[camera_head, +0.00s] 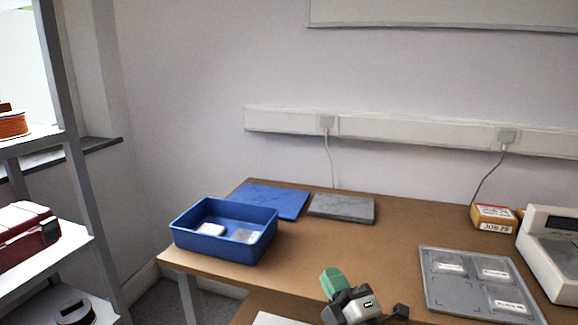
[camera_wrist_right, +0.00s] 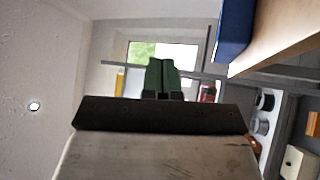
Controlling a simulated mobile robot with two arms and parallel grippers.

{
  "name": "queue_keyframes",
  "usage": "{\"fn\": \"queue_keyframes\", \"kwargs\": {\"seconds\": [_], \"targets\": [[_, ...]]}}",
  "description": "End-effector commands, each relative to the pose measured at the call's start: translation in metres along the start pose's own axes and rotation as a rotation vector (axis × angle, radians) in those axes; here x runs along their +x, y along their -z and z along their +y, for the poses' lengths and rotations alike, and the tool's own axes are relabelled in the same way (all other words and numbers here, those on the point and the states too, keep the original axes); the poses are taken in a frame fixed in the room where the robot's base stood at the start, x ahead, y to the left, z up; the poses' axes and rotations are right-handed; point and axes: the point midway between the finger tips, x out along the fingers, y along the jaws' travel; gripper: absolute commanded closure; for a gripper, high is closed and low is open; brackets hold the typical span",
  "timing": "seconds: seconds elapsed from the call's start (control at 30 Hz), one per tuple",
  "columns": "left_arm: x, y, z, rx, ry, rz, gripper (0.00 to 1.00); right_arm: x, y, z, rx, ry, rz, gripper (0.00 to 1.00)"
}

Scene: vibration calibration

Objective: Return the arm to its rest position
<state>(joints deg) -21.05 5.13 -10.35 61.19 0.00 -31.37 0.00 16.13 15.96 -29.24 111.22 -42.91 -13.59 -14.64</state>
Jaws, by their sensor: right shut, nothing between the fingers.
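My right gripper (camera_head: 331,281) has green fingers and shows at the bottom middle of the head view, in front of the wooden table (camera_head: 400,245). Its fingers are shut with nothing between them. In the right wrist view its green fingers (camera_wrist_right: 163,76) lie together, pointing toward a window and shelves. The blue bin (camera_head: 225,231) stands left of the gripper on the table and holds a white item and a clear one. My left gripper is not in view.
A grey tray (camera_head: 440,291) with labelled pieces lies right of the gripper. A white device (camera_head: 550,250) and an orange box (camera_head: 493,217) stand at the right. A blue mat (camera_head: 275,201) and a grey slab (camera_head: 342,207) lie at the back. A shelf rack (camera_head: 75,150) stands left.

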Motion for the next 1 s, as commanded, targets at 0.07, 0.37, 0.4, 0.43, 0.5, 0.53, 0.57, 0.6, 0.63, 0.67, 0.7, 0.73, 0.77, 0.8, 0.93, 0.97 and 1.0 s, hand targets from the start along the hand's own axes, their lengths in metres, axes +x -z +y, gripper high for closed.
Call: {"fn": "queue_keyframes", "kwargs": {"seconds": [0.07,0.37,0.4,0.43,0.5,0.53,0.57,0.6,0.63,0.67,0.7,0.73,0.77,0.8,0.93,0.97,1.0], "targets": [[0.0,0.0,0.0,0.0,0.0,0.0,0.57,-0.043,-0.03,-0.023,0.222,0.093,-0.242,1.0],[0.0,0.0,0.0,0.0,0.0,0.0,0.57,-0.224,-0.07,-0.097,0.798,0.472,-0.989,1.0],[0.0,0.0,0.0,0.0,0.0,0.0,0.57,-0.242,-0.068,-0.101,0.838,0.509,-1.051,1.0],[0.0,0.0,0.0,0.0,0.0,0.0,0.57,-0.254,-0.066,-0.104,0.865,0.537,-1.093,1.0],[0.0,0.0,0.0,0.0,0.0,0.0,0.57,-0.281,-0.061,-0.108,0.917,0.594,-1.182,1.0],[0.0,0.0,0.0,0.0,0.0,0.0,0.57,-0.291,-0.058,-0.109,0.938,0.619,-1.217,1.0],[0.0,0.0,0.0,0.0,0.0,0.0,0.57,-0.301,-0.055,-0.11,0.955,0.64,-1.251,1.0],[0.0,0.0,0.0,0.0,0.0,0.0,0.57,-0.314,-0.051,-0.111,0.978,0.67,-1.292,1.0],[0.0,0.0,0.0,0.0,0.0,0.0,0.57,-0.323,-0.048,-0.111,0.994,0.692,-1.323,1.0],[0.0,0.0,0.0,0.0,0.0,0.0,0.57,-0.332,-0.045,-0.111,1.01,0.712,-1.351,1.0],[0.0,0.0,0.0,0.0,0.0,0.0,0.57,-0.343,-0.041,-0.111,1.029,0.739,-1.39,1.0],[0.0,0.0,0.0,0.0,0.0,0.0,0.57,-0.351,-0.038,-0.11,1.041,0.759,-1.417,1.0],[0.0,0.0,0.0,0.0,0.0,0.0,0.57,-0.359,-0.034,-0.109,1.053,0.781,-1.444,1.0],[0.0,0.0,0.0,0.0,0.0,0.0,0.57,-0.37,-0.03,-0.108,1.068,0.807,-1.48,1.0],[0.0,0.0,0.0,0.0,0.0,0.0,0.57,-0.387,-0.027,-0.121,1.091,0.858,-1.542,1.0],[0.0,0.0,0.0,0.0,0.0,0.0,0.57,-0.387,-0.029,-0.128,1.09,0.86,-1.543,1.0],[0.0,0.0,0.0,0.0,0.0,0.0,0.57,-0.388,-0.032,-0.136,1.088,0.862,-1.545,1.0]]}}
